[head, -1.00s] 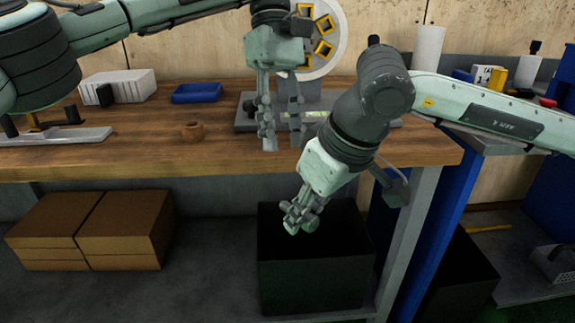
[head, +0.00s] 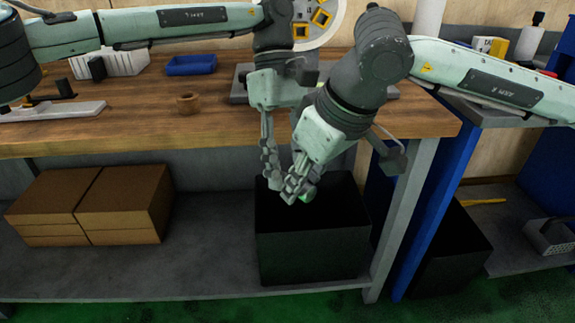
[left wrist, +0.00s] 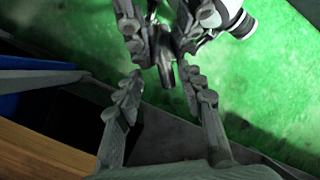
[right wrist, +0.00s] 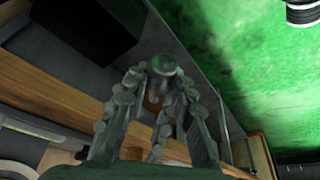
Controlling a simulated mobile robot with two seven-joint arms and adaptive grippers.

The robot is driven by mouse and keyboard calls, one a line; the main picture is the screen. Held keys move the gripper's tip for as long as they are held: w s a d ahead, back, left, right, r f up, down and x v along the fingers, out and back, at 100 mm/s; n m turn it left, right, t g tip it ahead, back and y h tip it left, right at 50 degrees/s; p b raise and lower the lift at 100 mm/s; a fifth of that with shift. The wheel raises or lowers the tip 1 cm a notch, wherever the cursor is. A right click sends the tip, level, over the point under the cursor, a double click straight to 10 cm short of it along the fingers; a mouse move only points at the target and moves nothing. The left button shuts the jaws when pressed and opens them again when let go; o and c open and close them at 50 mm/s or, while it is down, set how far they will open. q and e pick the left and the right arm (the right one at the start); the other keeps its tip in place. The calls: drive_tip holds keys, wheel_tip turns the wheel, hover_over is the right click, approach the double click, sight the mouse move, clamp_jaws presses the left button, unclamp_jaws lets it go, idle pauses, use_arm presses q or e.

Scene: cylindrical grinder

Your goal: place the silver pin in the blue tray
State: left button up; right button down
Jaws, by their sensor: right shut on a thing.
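The silver pin (right wrist: 162,66) is held between the fingers of my right gripper (right wrist: 160,90), its round end showing in the right wrist view. In the left wrist view the pin (left wrist: 166,76) looks dark grey and points toward my left gripper (left wrist: 162,100), whose fingers are apart and empty. My left gripper (head: 272,158) is just left of the right one. Whether they touch is unclear. The blue tray (head: 191,65) stands at the back of the bench and looks empty.
A black bin (head: 313,250) stands on the lower shelf below my grippers, beside cardboard boxes (head: 92,208). The bench front edge is close behind my grippers.

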use_arm(q)
drive_tip(key=c, duration=0.7)
drive_tip(key=o, duration=0.7)
drive_tip(key=d+v, duration=0.1)
drive_tip(key=v, duration=1)
drive_tip(key=shift+a+r, duration=0.45)
drive_tip(key=shift+a, duration=0.05)
drive_tip(key=shift+w, duration=0.2)
drive_tip(key=a+f+n+g+h, duration=0.1)
drive_tip(key=a+f+n+h, duration=0.45)
drive_tip(key=a+f, duration=0.4)
drive_tip(key=shift+m, duration=0.25)
drive_tip(key=shift+x, duration=4.25)
use_arm(e)
drive_tip(key=w+a+f+n+g+y, duration=0.1)
drive_tip(key=w+a+f+n, duration=0.1)
drive_tip(key=a+f+n, duration=0.1)
drive_tip(key=shift+a+f+n+g, duration=0.35)
drive_tip(key=shift+f+n, duration=0.45)
drive_tip(key=shift+f, duration=0.4)
